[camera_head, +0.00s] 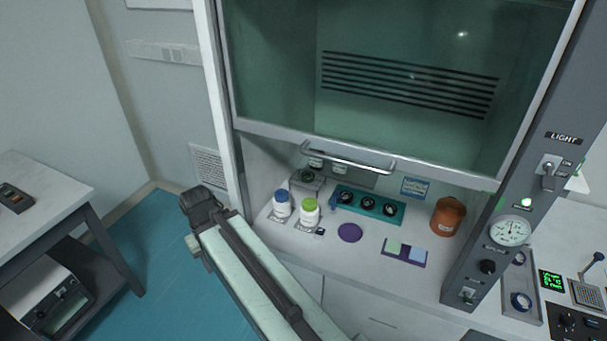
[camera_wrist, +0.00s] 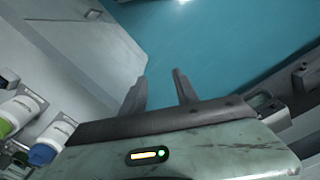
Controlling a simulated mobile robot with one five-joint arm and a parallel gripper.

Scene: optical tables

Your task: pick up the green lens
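A small pale green square piece (camera_head: 393,246), which looks like the green lens, sits in a purple holder (camera_head: 404,258) on the fume hood's worktop. A pale blue square piece (camera_head: 417,256) is beside it in the same holder. In the wrist view my gripper (camera_wrist: 160,85) is open, with its two dark fingers apart and nothing between them. Beyond the fingers is blue floor. The green piece is not seen in the wrist view. In the head view I cannot make out the fingers.
The hood's raised sash (camera_head: 348,158) hangs above the worktop. A blue-capped bottle (camera_head: 282,204), a green-capped bottle (camera_head: 308,212), a teal rack (camera_head: 368,205), a purple disc (camera_head: 350,233) and a brown jar (camera_head: 448,216) stand around. The worktop's front is clear.

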